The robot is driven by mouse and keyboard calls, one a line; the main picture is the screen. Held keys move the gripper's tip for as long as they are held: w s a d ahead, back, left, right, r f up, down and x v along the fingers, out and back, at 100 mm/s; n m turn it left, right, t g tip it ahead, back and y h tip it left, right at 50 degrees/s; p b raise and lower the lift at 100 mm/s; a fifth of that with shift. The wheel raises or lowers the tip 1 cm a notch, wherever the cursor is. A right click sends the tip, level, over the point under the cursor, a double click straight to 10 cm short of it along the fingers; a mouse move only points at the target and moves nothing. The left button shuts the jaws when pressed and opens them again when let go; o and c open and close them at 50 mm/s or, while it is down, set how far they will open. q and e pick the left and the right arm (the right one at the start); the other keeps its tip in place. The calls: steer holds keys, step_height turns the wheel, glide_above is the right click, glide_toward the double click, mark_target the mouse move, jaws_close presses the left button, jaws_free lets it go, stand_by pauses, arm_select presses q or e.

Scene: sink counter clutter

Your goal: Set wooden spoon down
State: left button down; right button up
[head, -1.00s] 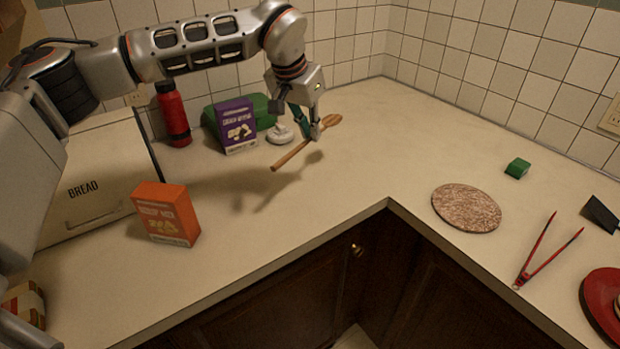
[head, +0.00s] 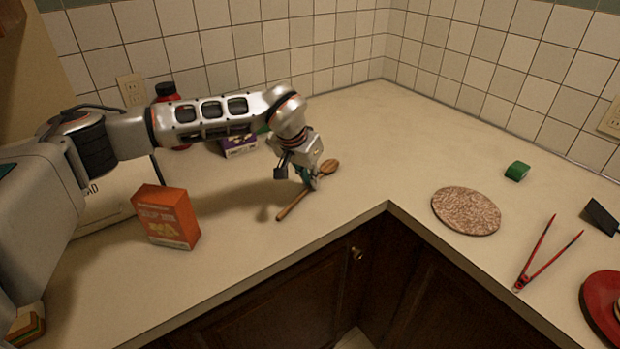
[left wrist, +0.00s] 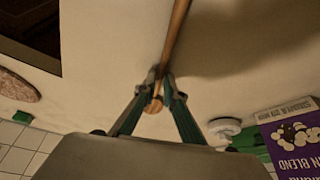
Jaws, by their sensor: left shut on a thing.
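The wooden spoon (head: 292,206) is low over the counter near its inner corner, its handle toward the front left and its bowl toward the back right. I cannot tell whether it touches the counter. My left gripper (head: 313,182) is shut on the spoon near the bowl end. In the left wrist view the spoon's handle (left wrist: 177,32) runs up from between the fingertips of the left gripper (left wrist: 160,84), and part of the bowl shows behind them. My right gripper is not in view.
An orange box (head: 166,217) stands left of the spoon. A purple box (head: 239,146) and red bottle (head: 166,92) are partly hidden behind my arm. A round speckled board (head: 466,211), green block (head: 517,171) and red tongs (head: 545,255) lie right. The counter between spoon and board is clear.

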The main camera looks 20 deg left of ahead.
arm_select(q)
steer(key=c, duration=2.1)
jaws_free()
steer(key=shift+r, duration=0.4)
steer(key=v, duration=1.1)
steer(key=shift+s+r, duration=0.2)
steer(key=shift+s, duration=0.05)
steer(key=shift+s+f, duration=0.1)
